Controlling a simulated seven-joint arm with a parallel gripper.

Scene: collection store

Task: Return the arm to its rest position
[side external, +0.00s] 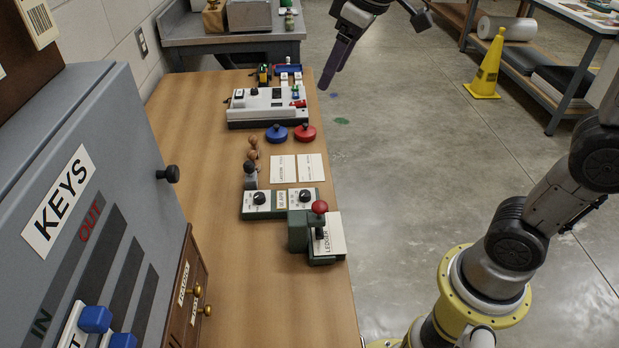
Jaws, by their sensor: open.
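My gripper (338,62) shows at the top middle of the side external view, in the air past the far right edge of the wooden table (215,225). Its dark fingers point down and to the left, and nothing shows between them. The upper part of the gripper is cut off by the frame's top edge. My arm's lower links rise at the right, clear of the table.
A grey KEYS cabinet (105,190) stands at the left. The table holds a white device (268,107), blue (276,134) and red (305,133) discs, cards, green dial boxes and a red-knobbed lever (319,208). Open floor lies between.

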